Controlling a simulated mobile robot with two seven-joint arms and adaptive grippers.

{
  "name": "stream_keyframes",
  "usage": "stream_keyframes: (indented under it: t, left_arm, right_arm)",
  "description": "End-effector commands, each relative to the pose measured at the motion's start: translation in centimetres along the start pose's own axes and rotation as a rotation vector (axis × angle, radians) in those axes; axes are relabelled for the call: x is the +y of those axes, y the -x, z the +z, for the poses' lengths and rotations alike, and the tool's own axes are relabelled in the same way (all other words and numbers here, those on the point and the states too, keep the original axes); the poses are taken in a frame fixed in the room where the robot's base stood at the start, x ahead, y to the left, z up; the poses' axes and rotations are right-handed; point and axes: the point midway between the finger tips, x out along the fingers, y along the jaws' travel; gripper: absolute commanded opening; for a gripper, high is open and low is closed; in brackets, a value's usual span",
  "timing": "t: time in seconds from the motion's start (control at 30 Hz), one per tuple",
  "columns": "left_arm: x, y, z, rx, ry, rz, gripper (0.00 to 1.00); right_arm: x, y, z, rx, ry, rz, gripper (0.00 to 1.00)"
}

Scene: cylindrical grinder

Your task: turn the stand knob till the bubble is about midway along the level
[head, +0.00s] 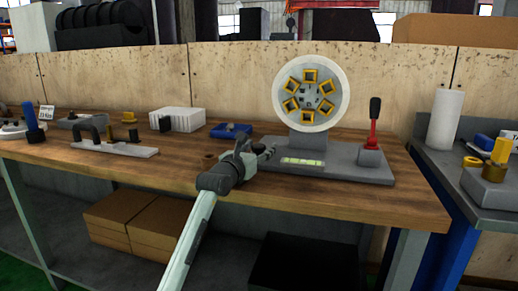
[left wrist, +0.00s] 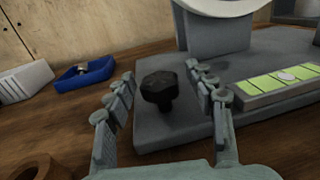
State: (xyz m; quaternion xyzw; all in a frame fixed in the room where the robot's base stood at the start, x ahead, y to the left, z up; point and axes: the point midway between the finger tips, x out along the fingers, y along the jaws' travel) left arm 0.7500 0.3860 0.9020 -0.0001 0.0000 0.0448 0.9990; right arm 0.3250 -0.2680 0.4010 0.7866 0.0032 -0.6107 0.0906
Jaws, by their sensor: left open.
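The grey stand (head: 350,169) carries a round white disc (head: 310,92) with yellow-framed pockets. A yellow-green level (head: 301,161) lies along the front of its base. In the left wrist view, the pale bubble (left wrist: 286,75) shows in the level; the level's right end reaches the picture edge. The black stand knob (left wrist: 159,91) stands at the base's near left corner. My left gripper (head: 257,147) is open, with its fingers on either side of the knob, apparently not closed on it. My right gripper is not in view.
A red lever with a black grip (head: 374,122) rises from the base's right end. A blue tray (head: 231,131) and a white box (head: 178,119) lie left of the stand. A wooden panel (head: 228,80) closes the back. The bench front is mostly clear.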

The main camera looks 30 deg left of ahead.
Motion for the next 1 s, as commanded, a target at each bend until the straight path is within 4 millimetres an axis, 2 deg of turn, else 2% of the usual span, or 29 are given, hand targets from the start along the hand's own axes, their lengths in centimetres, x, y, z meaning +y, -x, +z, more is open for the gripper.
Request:
stream_keyframes:
  t: [0.17,0.27,0.5,0.7,0.83,1.0]
  left_arm:
    - [0.0,0.4,-0.1,0.001,0.0,0.0,0.55]
    - [0.0,1.6,-0.1,0.001,0.0,-0.001,0.55]
    - [-0.1,6.7,-0.1,0.001,0.001,-0.001,0.55]
    - [0.0,10.3,0.0,0.0,-0.001,0.0,0.55]
    - [0.0,11.6,-0.1,0.0,0.001,0.0,0.55]
    - [0.0,12.1,0.0,0.0,0.0,0.0,0.55]
  right_arm:
    - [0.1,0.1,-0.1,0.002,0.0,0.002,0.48]
    - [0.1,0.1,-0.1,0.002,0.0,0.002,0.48]
    - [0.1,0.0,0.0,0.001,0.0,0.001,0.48]
    - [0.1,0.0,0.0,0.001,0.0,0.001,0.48]
    - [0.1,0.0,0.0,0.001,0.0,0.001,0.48]
    - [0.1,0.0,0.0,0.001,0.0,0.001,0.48]
